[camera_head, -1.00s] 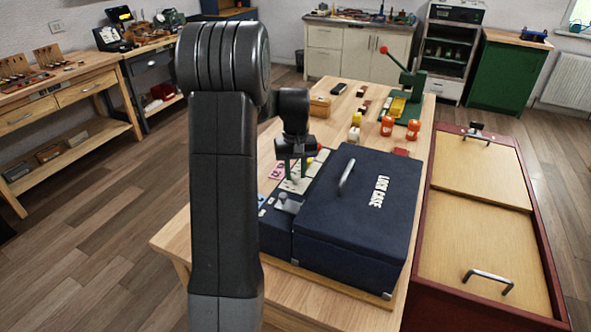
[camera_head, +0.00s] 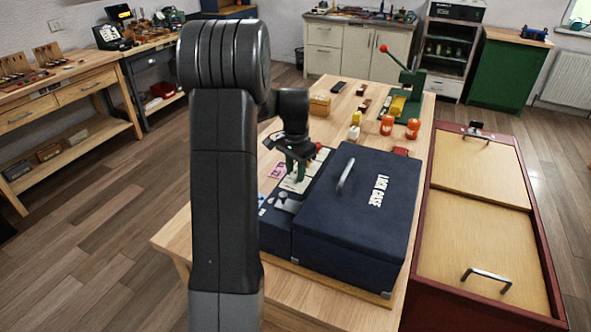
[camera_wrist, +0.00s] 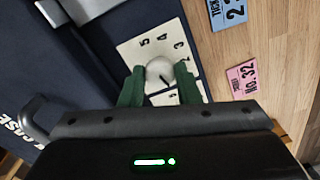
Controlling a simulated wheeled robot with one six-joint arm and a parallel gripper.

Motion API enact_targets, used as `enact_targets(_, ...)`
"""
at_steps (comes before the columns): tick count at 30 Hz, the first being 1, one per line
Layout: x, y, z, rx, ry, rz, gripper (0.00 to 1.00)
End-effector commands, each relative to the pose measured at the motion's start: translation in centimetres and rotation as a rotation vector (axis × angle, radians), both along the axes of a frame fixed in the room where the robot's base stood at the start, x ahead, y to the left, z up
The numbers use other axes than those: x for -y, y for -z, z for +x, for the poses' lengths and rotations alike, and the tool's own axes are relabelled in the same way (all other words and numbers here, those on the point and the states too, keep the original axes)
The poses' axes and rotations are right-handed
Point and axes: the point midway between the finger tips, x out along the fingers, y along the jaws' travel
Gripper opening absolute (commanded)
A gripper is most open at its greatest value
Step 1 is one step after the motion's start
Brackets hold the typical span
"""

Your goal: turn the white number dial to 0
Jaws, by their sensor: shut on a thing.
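The white number dial (camera_wrist: 160,72) shows in the wrist view as a pale round knob on a white plate (camera_wrist: 137,50) with black digits around it. In the head view my gripper (camera_head: 298,172) is over the panel at the left of the dark blue lock case (camera_head: 330,225). The dial is hidden there.
A blue ticket (camera_wrist: 229,12) and a pink No. 32 ticket (camera_wrist: 243,79) lie on the wooden table. The case lid has a metal handle (camera_head: 346,176). Orange pots (camera_head: 387,125) and a green press (camera_head: 405,95) stand farther back.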

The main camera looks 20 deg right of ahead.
Motion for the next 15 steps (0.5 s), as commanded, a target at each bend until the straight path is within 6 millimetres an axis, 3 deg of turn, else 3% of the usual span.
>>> enact_targets(15,0.02,-0.04,0.03,0.001,0.371,-0.001,0.07)
